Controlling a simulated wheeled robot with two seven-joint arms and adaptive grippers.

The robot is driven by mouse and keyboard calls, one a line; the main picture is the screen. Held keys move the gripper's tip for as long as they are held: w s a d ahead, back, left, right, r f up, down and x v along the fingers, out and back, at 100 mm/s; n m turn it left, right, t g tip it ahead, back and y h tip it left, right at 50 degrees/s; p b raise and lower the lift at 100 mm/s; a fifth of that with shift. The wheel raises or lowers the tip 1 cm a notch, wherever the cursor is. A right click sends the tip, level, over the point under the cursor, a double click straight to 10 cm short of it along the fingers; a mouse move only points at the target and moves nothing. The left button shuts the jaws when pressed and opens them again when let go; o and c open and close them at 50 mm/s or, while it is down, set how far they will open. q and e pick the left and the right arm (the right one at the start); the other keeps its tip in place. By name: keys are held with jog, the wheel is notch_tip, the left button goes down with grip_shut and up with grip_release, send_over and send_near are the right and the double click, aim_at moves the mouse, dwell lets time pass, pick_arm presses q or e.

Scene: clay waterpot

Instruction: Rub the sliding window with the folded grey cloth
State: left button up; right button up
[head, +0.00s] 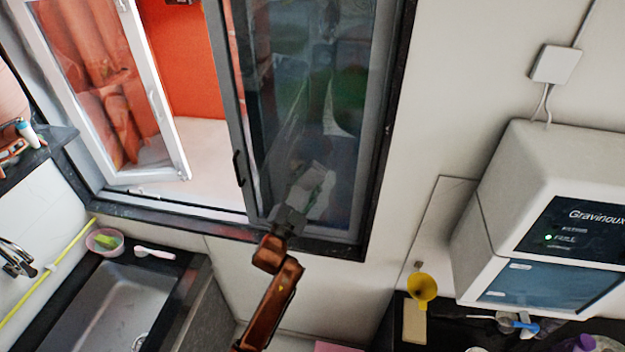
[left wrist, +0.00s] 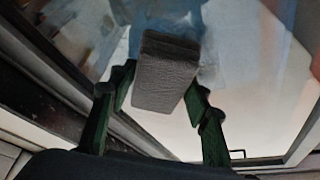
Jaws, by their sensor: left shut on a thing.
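The sliding window (head: 310,95) is a dark-framed glass pane on the right side of the window opening; its glass also fills much of the left wrist view (left wrist: 235,60). My left gripper (head: 300,195) is in front of the pane's lower part. It is shut on the folded grey cloth (left wrist: 165,80), a thick block held between the green fingers in the left wrist view. In the head view the cloth (head: 320,188) looks pale against the glass. It is at or very near the pane; I cannot tell whether it touches. My right gripper is out of view.
A white-framed casement (head: 165,125) stands open at the left. The sink (head: 95,315) and a pink bowl (head: 104,241) are at lower left. A white wall unit (head: 530,190) hangs at right, above a counter with a yellow funnel (head: 421,288).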

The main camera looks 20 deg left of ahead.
aim_at(322, 179)
pick_arm(q)
jog(key=shift+s+a+p, duration=0.25)
jog(key=shift+a, duration=0.75)
jog(key=shift+s+a+p, duration=0.2)
jog(key=shift+a, duration=0.85)
jog(key=shift+s+a+p, duration=0.25)
jog(key=shift+a, duration=0.75)
jog(key=shift+r+p, duration=0.9)
jog(key=shift+r, duration=0.05)
jog(key=shift+w+d, duration=0.2)
jog(key=shift+d, duration=0.7)
jog(key=shift+w+d, duration=0.25)
jog(key=shift+d, duration=0.7)
jog(key=shift+w+d, duration=0.2)
jog(key=shift+d, duration=0.7)
jog(key=shift+w+d, duration=0.2)
jog(key=shift+d, duration=0.6)
jog(key=shift+w+d, duration=0.25)
jog(key=shift+d, duration=0.55)
jog(key=shift+w+d, duration=0.2)
jog(key=shift+d, duration=0.6)
jog(key=shift+s+d+f, duration=0.15)
jog(key=shift+s+d, duration=0.1)
jog(key=shift+s, duration=0.55)
jog(key=shift+s+d+p, duration=0.15)
jog(key=shift+s+p, duration=0.3)
jog(key=shift+s, duration=0.5)
jog(key=shift+s+d, duration=0.25)
jog(key=shift+s, duration=0.9)
